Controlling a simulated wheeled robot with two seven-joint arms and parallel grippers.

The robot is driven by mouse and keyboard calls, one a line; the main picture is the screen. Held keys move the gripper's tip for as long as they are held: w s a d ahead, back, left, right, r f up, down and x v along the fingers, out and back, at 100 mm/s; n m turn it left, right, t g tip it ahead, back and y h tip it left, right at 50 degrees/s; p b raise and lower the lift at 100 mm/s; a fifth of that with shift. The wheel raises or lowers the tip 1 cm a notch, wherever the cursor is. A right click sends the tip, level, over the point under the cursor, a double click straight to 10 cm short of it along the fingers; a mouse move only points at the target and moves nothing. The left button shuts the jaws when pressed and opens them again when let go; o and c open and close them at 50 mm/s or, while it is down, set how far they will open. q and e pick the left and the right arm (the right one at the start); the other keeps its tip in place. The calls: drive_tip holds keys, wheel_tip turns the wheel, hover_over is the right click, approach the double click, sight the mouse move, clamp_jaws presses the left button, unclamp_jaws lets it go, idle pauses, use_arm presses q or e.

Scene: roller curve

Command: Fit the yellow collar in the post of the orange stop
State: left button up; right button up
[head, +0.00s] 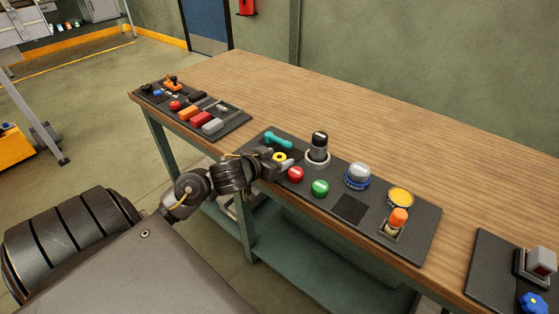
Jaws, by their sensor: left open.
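A small yellow ring (280,157), which looks like the yellow collar, shows at the left end of the middle black panel. My left gripper (275,159) is open, with its fingertips right at the ring. I cannot tell whether they touch it, and the fingers hide part of it. An orange piece (398,217) stands in a metal bracket at the right of the same panel. Another orange piece (172,83) stands at the far end of the left panel. I cannot tell which of them is the orange stop. My right gripper is out of view.
Close to my left gripper are a teal handle (279,140), a black knob (319,145), a red button (295,174) and a green button (320,187). A grey-and-blue knob (358,175) and a yellow-topped button (400,196) stand farther right. The wooden bench (330,105) is clear behind the panels.

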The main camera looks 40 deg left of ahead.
use_arm(q)
drive_tip(key=shift+c, duration=0.5)
drive_tip(key=c, duration=1)
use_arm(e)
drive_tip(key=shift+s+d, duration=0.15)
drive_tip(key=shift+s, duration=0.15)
use_arm(q)
drive_tip(key=shift+r, duration=0.1)
